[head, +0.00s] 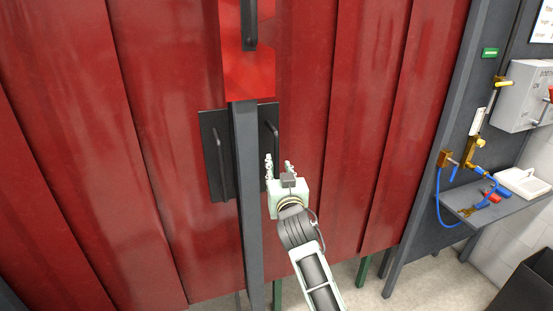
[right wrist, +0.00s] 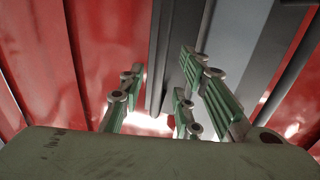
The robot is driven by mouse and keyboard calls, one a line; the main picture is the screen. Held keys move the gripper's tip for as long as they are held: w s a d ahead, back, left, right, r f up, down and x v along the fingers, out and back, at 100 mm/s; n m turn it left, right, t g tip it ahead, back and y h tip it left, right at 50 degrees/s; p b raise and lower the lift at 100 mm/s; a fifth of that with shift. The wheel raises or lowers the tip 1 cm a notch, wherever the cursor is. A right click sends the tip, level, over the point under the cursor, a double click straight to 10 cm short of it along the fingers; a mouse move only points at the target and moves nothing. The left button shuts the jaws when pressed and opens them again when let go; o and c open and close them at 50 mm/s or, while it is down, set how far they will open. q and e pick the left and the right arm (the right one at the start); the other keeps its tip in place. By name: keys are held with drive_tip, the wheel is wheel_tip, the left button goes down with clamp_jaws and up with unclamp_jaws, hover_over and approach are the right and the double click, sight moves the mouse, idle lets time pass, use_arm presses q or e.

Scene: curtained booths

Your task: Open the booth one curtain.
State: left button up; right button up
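The booth curtain shows in the head view as red upright panels, a left part (head: 150,120) and a right part (head: 335,110), with a grey post (head: 247,215) between them. A dark plate with a black handle (head: 222,160) is left of the post. Another black handle (head: 273,148) is on a dark plate right of the post. My right gripper (head: 279,162) is open, its fingers apart, at the lower end of the right handle. In the right wrist view a dark bar (right wrist: 158,65) shows between the spread fingers; I cannot tell if they touch it. My left gripper is not in view.
Another black handle (head: 249,25) is on a brighter red panel higher up. At the right are a grey frame post (head: 425,150), a small shelf (head: 480,213) with a blue hose (head: 440,205), a grey box (head: 520,95) and a dark bin (head: 528,285). Pale floor (head: 435,285) shows below.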

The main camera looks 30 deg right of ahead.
sight(277, 163)
drive_tip(key=shift+p+x, duration=0.5)
drive_tip(key=shift+x, duration=1.9)
drive_tip(key=shift+c, duration=0.2)
clamp_jaws()
